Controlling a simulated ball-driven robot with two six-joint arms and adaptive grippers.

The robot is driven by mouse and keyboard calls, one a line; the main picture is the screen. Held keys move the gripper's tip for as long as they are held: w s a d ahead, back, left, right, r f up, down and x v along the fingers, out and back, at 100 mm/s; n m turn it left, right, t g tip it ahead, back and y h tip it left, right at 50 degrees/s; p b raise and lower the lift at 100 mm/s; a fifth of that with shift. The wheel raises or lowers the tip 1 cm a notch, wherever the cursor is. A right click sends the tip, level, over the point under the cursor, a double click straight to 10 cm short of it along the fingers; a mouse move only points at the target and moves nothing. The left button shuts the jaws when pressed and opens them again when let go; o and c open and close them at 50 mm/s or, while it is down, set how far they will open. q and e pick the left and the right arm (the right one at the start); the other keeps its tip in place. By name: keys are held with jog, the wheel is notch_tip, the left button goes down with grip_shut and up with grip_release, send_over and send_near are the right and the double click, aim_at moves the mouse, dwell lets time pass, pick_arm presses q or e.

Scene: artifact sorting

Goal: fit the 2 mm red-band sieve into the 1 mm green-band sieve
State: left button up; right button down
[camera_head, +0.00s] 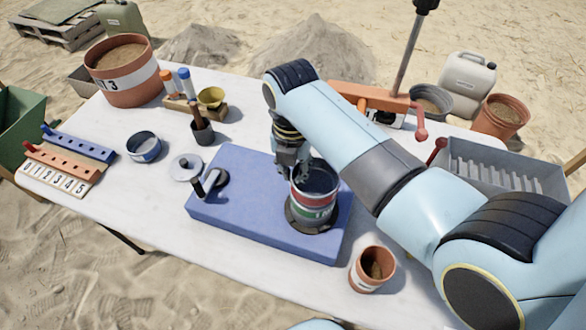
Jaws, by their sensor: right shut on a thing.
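The red-band sieve (313,200) stands at the top of a stack on the blue block. The green-band sieve (309,213) shows directly below it, and the two appear lined up. I cannot tell whether the red-band sieve is fully seated in it. The stack rests on a dark round base (299,223). My right gripper (293,172) reaches down at the left rim of the red-band sieve and is shut on it. The fingertips are partly hidden against the rim. My left gripper is out of view.
The blue block (240,225) also carries an upright handle. A blue-band sieve (144,148) and a grey lid (186,167) lie to the left. A terracotta pot (368,280) stands at the front right. A grey ribbed tray (490,165) lies behind my right arm.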

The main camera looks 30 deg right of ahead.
jog(key=shift+f, duration=0.8)
jog(key=c, duration=1.3)
grip_release()
jog(key=shift+c, duration=0.2)
jog(key=shift+r, duration=0.15)
notch_tip(320, 180, up, 12)
jog(key=shift+f, duration=0.1)
